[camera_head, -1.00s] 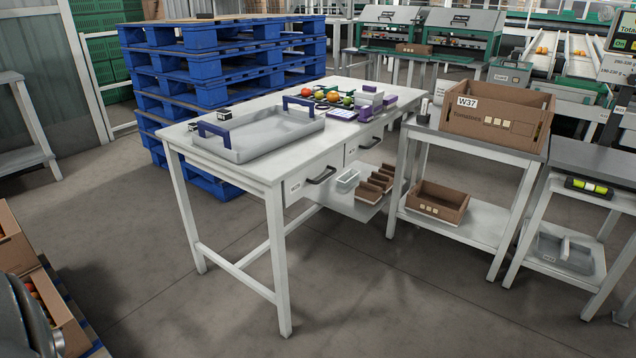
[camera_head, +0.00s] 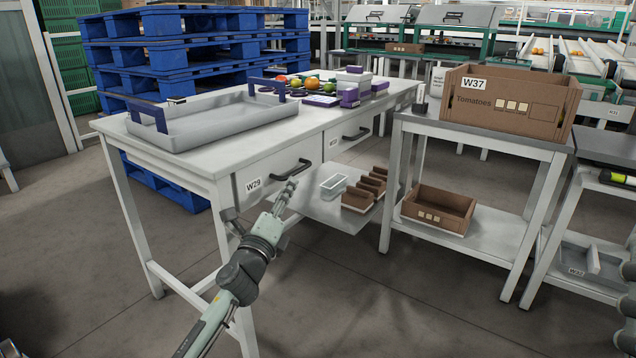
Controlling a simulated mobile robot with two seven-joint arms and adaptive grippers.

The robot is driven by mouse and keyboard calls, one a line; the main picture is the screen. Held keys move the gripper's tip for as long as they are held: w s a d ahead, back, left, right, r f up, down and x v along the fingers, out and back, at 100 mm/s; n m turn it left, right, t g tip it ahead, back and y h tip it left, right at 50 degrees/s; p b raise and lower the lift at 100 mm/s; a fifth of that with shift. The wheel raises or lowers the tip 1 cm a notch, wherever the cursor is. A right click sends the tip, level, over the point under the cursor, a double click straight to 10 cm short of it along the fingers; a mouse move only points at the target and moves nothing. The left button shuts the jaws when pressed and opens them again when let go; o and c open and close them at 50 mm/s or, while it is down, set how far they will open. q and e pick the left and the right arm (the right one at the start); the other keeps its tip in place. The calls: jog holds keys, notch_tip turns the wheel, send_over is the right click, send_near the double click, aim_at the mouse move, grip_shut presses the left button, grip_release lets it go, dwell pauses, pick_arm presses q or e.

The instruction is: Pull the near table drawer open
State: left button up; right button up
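The near table drawer, labelled W29 (camera_head: 262,182), is in the front of the white table and looks shut. Its dark bar handle (camera_head: 291,171) runs across the drawer front. My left gripper (camera_head: 287,189) is just below the handle, with its fingertips pointing up toward it. I cannot tell whether the fingers touch the handle, and their opening is too small to make out. My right gripper is out of view.
The far drawer (camera_head: 347,132) looks shut. The tabletop holds a grey tray (camera_head: 215,122), tomatoes and small boxes. A low shelf (camera_head: 318,206) with brown dividers sits right of my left gripper. A side table (camera_head: 480,133) carries crate W37 (camera_head: 510,108). The floor in front is clear.

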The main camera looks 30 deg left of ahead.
aim_at(297, 172)
pick_arm(q)
jog(key=x, duration=0.7)
jog(key=shift+w+r, duration=0.25)
jog(key=shift+w, duration=0.05)
grip_shut()
